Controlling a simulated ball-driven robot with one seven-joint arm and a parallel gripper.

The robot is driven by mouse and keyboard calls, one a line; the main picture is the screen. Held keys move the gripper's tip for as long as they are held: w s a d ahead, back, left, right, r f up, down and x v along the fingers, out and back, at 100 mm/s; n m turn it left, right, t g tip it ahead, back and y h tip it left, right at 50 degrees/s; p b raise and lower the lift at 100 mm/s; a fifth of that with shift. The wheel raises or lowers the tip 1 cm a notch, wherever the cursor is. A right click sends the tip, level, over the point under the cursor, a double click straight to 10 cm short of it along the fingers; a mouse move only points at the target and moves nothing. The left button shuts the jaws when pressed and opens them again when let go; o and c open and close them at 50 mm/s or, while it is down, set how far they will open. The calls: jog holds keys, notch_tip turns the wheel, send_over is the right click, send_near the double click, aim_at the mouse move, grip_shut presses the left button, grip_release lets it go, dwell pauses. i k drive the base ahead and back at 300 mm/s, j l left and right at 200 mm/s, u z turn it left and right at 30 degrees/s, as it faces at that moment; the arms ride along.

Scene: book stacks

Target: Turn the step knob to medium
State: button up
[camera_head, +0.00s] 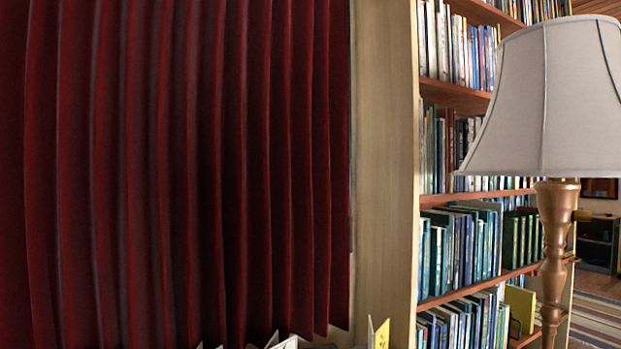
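No step knob shows in the head view, and no marking for medium can be seen. My gripper is not in this view either, so whether it is open or shut does not show.
A dark red curtain (180,170) fills the left side. A pale wooden post (385,160) stands beside it. A bookshelf (455,97) full of books is right of the post. A lamp with a grey shade (545,100) stands at the right. Striped floor (597,318) shows lower right.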

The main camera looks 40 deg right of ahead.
aim_at(580, 216)
jog(key=z, duration=1.8)
jog(key=i+l+u, duration=0.1)
jog(key=l, duration=0.25)
jog(key=i+l+u, duration=0.1)
jog(key=l, duration=0.2)
